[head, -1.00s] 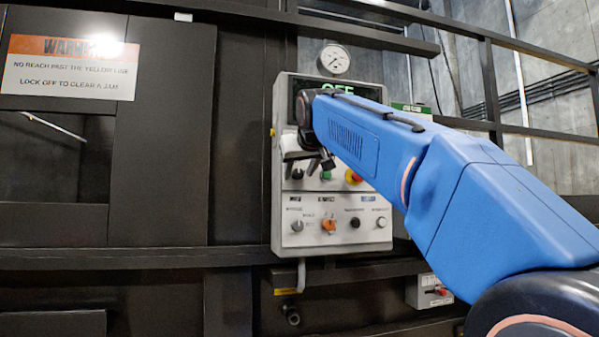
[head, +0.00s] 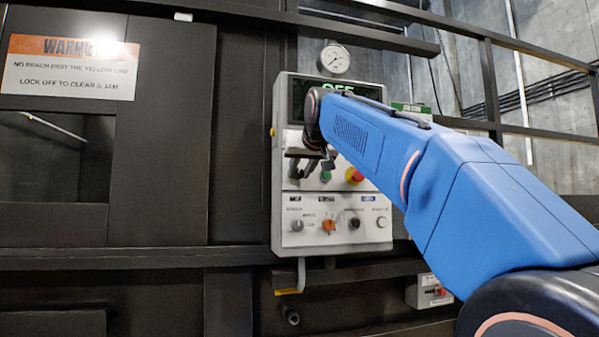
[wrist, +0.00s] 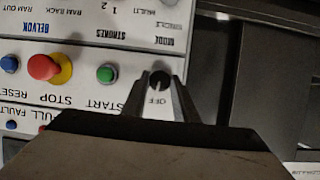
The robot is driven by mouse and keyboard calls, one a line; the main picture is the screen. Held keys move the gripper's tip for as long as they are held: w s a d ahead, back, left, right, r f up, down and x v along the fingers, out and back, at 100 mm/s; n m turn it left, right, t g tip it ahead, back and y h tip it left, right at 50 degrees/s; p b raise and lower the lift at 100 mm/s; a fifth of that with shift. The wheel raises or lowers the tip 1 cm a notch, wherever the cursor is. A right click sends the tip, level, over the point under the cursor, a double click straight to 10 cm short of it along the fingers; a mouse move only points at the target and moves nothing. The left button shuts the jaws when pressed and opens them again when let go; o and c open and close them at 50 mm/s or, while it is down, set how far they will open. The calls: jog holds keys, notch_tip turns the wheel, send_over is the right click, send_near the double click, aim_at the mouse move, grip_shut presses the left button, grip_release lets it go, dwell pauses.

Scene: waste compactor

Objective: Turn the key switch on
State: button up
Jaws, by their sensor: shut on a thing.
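The key switch (wrist: 159,79) is a round black knob with an OFF label beside it, seen upside down in the wrist view. My gripper (wrist: 160,88) has one finger on each side of the knob and is shut on it. In the head view my gripper (head: 305,171) is at the left of the grey control panel (head: 342,238), and its fingers hide the key switch there. The panel's display (head: 337,88) shows green letters reading OFF, partly covered by my arm.
Right of the switch in the head view are a green start button (head: 326,176) and a red stop button on yellow (head: 354,175). An orange selector (head: 329,226) and other knobs sit below. A gauge (head: 335,59) is above the panel, and a railing stands at the right.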

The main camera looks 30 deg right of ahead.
jog(key=m+y, duration=0.1)
jog(key=m, duration=0.1)
jog(key=m+t+y, duration=0.1)
jog(key=shift+d+m+y, duration=0.25)
jog(key=shift+m+y, duration=0.05)
jog(key=shift+m, duration=0.1)
jog(key=shift+s+d+f+m+t+y, duration=0.1)
jog(key=shift+m+t+y, duration=0.25)
jog(key=shift+m, duration=0.4)
jog(key=shift+f+m+t+y, duration=0.1)
jog(key=shift+m+t+y, duration=0.15)
jog(key=shift+m+y, duration=0.35)
jog(key=shift+m, duration=0.25)
jog(key=o, duration=1.1)
jog(key=shift+c, duration=0.2)
jog(key=shift+s+r, duration=0.1)
jog(key=v, duration=1.7)
jog(key=shift+s, duration=0.1)
